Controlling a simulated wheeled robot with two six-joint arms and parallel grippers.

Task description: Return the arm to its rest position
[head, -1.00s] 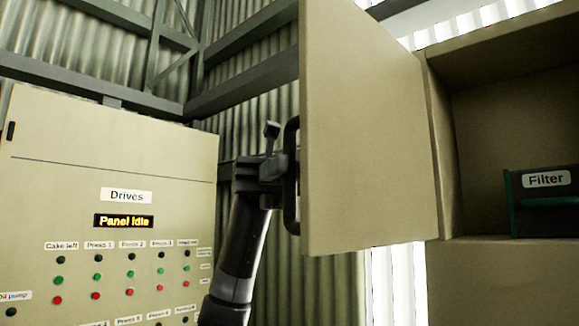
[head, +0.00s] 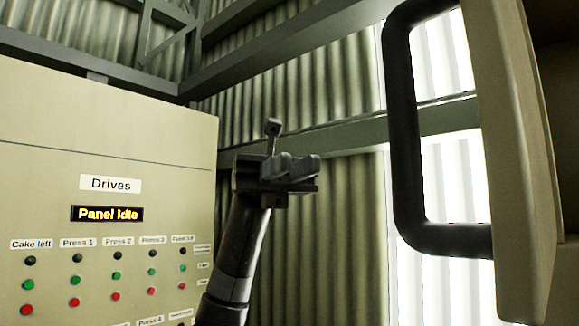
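My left arm (head: 236,262) rises from the bottom centre of the head view. Its gripper (head: 316,172) is at mid-picture, pointing right. It is apart from the black door handle (head: 408,130), with clear space between them. The fingers show edge-on and nothing shows held in them; I cannot tell how far apart they are. The beige cabinet door (head: 517,150) with the handle stands large at the right edge. My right gripper is not in view.
A beige control panel labelled Drives (head: 110,183) fills the left side, with a lit Panel Idle display (head: 107,213) and rows of buttons. A corrugated wall (head: 320,230) with grey beams is behind. Open air lies between gripper and door handle.

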